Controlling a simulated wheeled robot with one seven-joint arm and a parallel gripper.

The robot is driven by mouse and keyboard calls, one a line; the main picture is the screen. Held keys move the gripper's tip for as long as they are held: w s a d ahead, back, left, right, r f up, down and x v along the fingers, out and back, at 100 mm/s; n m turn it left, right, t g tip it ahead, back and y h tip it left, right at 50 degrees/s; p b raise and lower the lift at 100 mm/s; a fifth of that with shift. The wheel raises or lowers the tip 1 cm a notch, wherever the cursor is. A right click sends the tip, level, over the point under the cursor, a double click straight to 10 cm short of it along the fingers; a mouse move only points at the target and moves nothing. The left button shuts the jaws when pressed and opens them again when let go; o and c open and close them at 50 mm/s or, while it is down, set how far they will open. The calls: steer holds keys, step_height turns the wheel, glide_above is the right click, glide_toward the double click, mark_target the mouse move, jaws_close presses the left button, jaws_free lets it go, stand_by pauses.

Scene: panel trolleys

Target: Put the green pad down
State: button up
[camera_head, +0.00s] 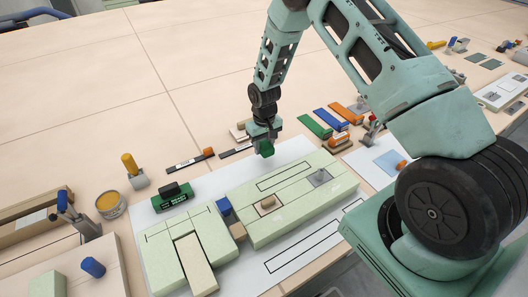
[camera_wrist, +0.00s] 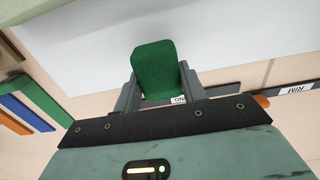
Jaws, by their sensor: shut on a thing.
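My gripper (camera_head: 264,136) is shut on the green pad (camera_head: 266,149), above the back edge of the white sheet (camera_head: 290,150) in the head view. In the wrist view the green pad (camera_wrist: 155,66) sits between the two grey fingers of my gripper (camera_wrist: 158,80) and sticks out past their tips. The white sheet (camera_wrist: 85,50) lies beyond the pad there. How high the pad is above the sheet, I cannot tell for sure.
Pale green panels (camera_head: 320,196) lie on the white sheet, with a green block with a black top (camera_head: 174,195) at left. Green (camera_head: 315,125), blue (camera_head: 331,119) and orange (camera_head: 346,113) strips lie behind. A tin (camera_head: 110,205) and yellow-handled tool (camera_head: 133,170) stand left.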

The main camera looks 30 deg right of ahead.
steer(key=shift+f+p, duration=0.35)
steer(key=shift+f, duration=1.65)
